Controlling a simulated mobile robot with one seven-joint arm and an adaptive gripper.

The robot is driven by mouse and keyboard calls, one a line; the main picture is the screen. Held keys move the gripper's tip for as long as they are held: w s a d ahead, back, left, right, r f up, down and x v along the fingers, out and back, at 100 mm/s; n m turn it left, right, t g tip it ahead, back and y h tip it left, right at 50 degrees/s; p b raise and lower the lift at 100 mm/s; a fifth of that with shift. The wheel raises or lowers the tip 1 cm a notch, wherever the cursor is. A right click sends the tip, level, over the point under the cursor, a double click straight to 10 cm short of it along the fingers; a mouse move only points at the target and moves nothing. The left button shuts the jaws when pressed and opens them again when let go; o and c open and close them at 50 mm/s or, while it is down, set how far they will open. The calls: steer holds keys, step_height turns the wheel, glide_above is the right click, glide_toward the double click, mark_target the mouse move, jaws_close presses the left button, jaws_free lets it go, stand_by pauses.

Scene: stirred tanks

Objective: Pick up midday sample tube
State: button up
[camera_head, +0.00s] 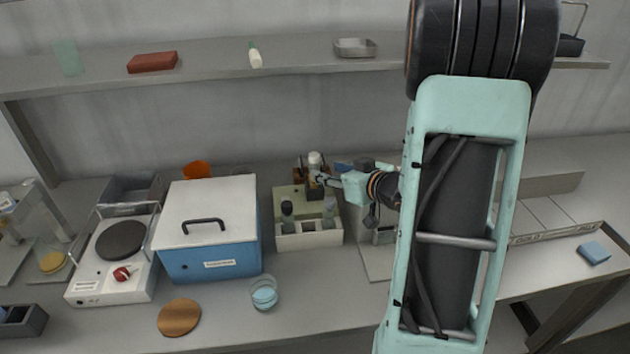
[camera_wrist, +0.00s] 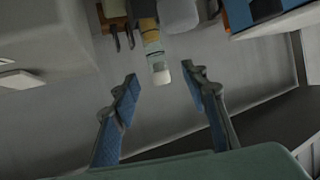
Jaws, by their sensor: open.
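A cream sample rack (camera_head: 308,241) stands on the bench in the head view. No label tells which is the midday tube. My gripper (camera_head: 319,179) reaches in from the right, close to the back tube. A pale-ended, banded tube-like object (camera_wrist: 155,55) lies just beyond the fingertips.
A blue cooler box with a white lid (camera_head: 207,212) is left of the rack. An orange cup (camera_head: 196,170) is behind it. A glass dish (camera_head: 264,293) and a round wooden disc (camera_head: 179,317) lie in front. A shelf (camera_head: 210,75) runs above the bench.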

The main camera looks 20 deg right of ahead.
mark_target(318, 165)
steer(key=shift+r+p+x, duration=0.15)
steer(key=shift+p+x, duration=0.05)
steer(key=shift+x, duration=1.35)
steer(key=shift+r+p+x, duration=0.2)
steer(key=shift+x, duration=1.4)
steer(key=shift+w+d, duration=0.2)
jaws_close()
